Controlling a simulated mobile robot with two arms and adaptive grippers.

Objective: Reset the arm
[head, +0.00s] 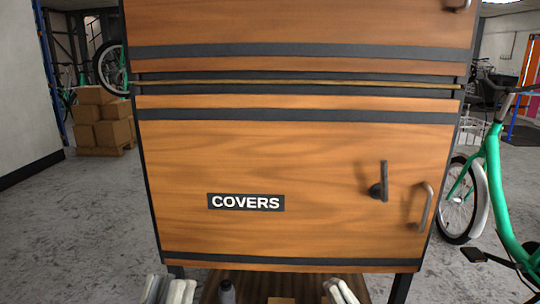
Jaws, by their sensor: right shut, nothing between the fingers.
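My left gripper (170,290) shows only as a pale tip at the bottom edge, left of centre. Whether it is open or shut is unclear. My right gripper (341,291) shows at the bottom edge, right of centre, shut and empty. Both are low in front of a wooden cabinet (290,160) and look clear of its door. The rest of both arms is out of the picture.
The cabinet's lower door is closed and carries a COVERS label (246,202), a dark latch (383,182) and a metal handle (426,207). A green bike (497,190) stands to the right. Cardboard boxes (101,122) are stacked back left. Floor at left is free.

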